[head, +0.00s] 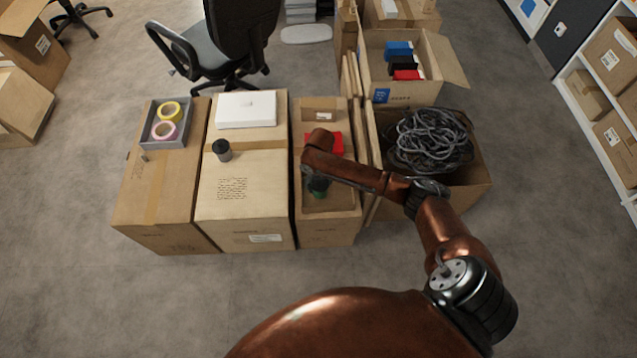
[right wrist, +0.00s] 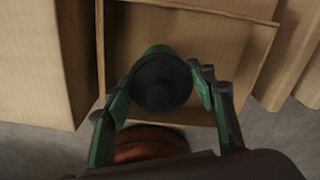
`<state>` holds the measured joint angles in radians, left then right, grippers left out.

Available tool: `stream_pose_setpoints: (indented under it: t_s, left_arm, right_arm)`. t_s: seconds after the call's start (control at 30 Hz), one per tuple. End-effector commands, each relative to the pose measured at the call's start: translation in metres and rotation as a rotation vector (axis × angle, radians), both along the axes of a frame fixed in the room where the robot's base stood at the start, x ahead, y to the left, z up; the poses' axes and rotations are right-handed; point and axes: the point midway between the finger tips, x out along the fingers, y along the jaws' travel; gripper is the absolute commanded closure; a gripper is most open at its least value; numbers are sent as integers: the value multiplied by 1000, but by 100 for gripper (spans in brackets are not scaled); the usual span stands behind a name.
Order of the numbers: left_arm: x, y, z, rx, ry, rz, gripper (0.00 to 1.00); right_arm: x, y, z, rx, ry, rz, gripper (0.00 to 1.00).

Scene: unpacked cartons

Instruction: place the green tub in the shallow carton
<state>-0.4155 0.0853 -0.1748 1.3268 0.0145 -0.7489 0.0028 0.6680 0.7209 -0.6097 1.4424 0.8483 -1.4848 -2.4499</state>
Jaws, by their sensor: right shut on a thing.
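The green tub (head: 318,184), with a dark lid, is held by my right gripper (head: 320,177). The right wrist view shows the dark lid end of the tub (right wrist: 162,84) between the two green fingers of my right gripper (right wrist: 163,78), which is shut on it. The shallow carton (head: 346,203) is the open-topped box under the tub, third from the left in the row. Its inside (right wrist: 215,40) shows behind the tub in the wrist view. I cannot tell whether the tub touches its bottom. My left gripper is not in view.
A red box (head: 335,142) lies behind the tub, partly hidden by my arm. A dark canister (head: 222,150) and a white box (head: 246,109) stand on the carton to the left. A grey tray (head: 184,139) holds tape rolls. A carton of cables (head: 432,140) is at right.

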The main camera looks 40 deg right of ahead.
Motion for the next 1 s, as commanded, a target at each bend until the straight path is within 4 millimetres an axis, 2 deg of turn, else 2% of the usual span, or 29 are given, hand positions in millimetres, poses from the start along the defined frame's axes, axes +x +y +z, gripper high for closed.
stream_pose_setpoints:
  t_s: [0.43,0.47,0.5,0.7,1.0]
  left_arm:
    - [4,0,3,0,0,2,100]
    - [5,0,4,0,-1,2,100]
    - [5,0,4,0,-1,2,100]
    - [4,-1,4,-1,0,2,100]
    - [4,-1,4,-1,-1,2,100]
  right_arm:
    - [1,1,-6,1,-2,1,77]
    - [0,1,-6,1,-1,1,47]
    - [1,1,-6,1,-2,1,45]
    - [0,1,-6,1,-1,0,31]
    - [0,1,-4,1,-2,0,31]
